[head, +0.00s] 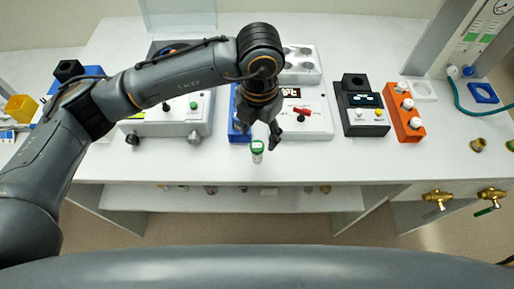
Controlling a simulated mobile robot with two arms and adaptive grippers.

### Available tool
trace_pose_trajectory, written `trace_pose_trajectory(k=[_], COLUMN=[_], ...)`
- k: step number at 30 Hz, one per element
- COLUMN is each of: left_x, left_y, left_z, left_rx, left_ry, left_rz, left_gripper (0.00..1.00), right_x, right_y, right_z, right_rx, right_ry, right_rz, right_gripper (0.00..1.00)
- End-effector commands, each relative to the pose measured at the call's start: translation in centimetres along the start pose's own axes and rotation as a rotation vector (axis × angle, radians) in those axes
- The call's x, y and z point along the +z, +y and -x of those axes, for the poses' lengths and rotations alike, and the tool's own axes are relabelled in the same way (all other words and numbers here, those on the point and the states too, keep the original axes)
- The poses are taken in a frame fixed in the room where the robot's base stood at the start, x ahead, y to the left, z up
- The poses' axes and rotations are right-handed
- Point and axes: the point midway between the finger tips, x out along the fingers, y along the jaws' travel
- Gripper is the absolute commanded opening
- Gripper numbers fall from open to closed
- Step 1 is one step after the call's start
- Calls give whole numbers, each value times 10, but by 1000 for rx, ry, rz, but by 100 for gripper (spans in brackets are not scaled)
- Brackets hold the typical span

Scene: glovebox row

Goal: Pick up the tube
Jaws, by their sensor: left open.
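The tube (257,152) is small, with a green cap and a pale body, and stands upright near the front edge of the white bench. My left gripper (259,141) points down right over and behind the tube. Its fingers are apart, and I cannot tell whether they touch the tube. The right gripper is not in the head view.
A blue rack (236,130) stands just left of the gripper. A black box (362,112) and an orange block (403,112) stand to the right. The front strip of bench (330,165) is clear.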

Motion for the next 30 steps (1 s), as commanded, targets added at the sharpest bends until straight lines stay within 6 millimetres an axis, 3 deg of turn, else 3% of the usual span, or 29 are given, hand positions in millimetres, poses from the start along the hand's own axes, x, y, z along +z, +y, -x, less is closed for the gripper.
trace_pose_trajectory(k=[8, 12, 20, 22, 28, 30], left_x=[-6, -5, -4, -4, -4, -4], left_y=[2, 2, 2, 2, 2, 2], left_z=[-30, -48, -54, -54, -54, -54], left_rx=[-2, -2, -1, -1, -1, -1], left_ry=[6, 3, 0, 0, 0, 0], left_rz=[1, 1, -1, 0, 0, 0], left_gripper=[59, 59, 59, 51, 10, 6], right_x=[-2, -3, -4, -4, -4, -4], right_y=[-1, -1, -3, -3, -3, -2], right_z=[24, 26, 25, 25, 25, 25], right_rx=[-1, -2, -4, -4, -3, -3], right_ry=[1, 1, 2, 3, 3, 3], right_rz=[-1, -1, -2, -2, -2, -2], right_gripper=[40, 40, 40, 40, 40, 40])
